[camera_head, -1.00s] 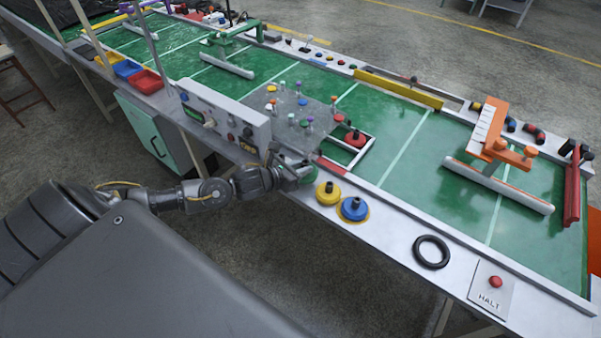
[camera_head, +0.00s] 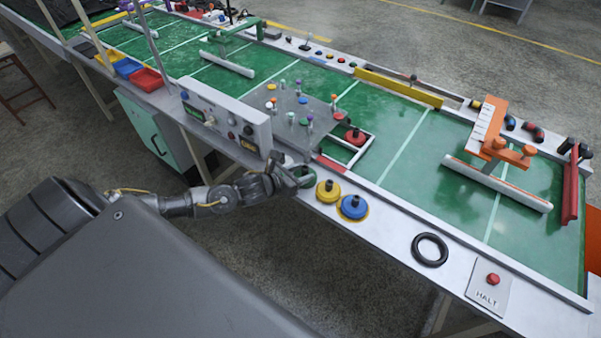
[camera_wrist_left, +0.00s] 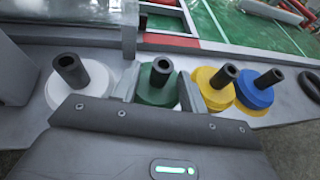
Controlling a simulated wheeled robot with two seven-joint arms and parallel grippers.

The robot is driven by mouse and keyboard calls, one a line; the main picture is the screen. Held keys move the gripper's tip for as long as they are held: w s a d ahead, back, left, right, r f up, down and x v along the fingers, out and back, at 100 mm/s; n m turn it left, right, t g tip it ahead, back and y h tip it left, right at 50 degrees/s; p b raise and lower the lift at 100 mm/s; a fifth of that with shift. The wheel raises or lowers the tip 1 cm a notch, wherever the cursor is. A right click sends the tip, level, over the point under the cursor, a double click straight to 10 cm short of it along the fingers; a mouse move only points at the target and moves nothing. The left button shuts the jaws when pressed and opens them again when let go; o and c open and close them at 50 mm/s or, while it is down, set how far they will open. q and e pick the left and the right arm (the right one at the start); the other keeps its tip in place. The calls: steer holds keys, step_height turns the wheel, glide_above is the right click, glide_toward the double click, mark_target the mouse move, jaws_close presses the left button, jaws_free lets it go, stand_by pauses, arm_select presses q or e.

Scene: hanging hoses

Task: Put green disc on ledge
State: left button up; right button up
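The green disc (camera_wrist_left: 157,92), with a dark upright peg, rests on the grey ledge (camera_wrist_left: 118,70) in the left wrist view, with white showing at its lower right edge. In the head view it is partly hidden by my left gripper (camera_head: 298,173). The gripper's two fingers stand on either side of the disc's peg, with a gap to the peg on both sides, so it is open. The lower front of the disc is hidden by the gripper body. My right gripper is not in view.
A yellow disc (camera_head: 328,191) and a blue disc (camera_head: 354,207) sit to the right on the ledge. A white disc (camera_wrist_left: 78,82) is left of the green one. A black ring (camera_head: 430,250) and a halt button (camera_head: 493,279) lie further right. The control box (camera_head: 226,122) stands close behind.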

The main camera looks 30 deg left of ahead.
arm_select(q)
steer(key=shift+r, duration=0.3)
steer(key=b+v, duration=0.1)
steer(key=v, duration=1.1)
steer(key=shift+f, duration=0.2)
